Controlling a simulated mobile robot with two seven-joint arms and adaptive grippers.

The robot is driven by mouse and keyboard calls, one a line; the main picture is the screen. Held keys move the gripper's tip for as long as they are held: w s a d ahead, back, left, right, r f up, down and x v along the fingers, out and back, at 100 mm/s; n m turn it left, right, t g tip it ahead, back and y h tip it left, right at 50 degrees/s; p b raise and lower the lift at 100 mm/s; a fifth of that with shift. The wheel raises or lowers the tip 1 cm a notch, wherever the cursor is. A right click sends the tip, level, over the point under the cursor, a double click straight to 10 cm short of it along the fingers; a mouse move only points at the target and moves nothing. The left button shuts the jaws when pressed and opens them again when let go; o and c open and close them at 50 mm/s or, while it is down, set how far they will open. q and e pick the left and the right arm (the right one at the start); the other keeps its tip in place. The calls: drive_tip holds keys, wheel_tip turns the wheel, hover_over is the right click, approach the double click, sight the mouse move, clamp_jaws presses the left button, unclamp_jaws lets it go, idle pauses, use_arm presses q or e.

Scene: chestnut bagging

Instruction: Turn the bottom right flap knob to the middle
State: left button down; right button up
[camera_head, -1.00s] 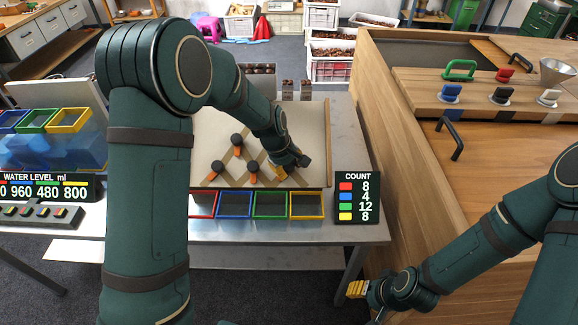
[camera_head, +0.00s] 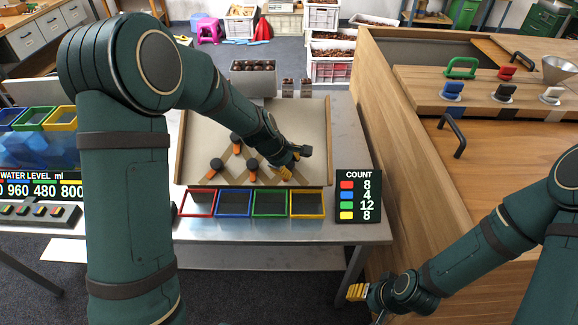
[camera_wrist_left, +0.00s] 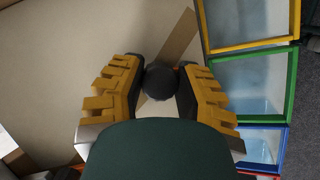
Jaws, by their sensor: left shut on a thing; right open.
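The top knob (camera_head: 237,137), bottom left knob (camera_head: 216,165) and bottom middle knob (camera_head: 252,165) are visible. My right gripper (camera_head: 358,292) is open and empty, low at the right.
Red, blue, green and yellow bins (camera_head: 307,204) line the board's lower edge. The count display (camera_head: 358,196) stands to their right. A wooden cabinet (camera_head: 400,130) is further right. A box of chestnuts (camera_head: 253,76) is behind the board.

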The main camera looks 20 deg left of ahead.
use_arm(q)
drive_tip(key=shift+s+f+n+t+b, duration=0.15)
drive_tip(key=shift+n+t+b, duration=0.45)
drive_tip(key=shift+n, duration=0.6)
drive_tip(key=c, duration=0.6)
unclamp_jaws()
drive_tip(key=shift+r, duration=0.35)
drive_tip(key=v, duration=1.1)
drive_tip(key=shift+a, duration=0.2)
drive_tip(key=shift+r, duration=0.1)
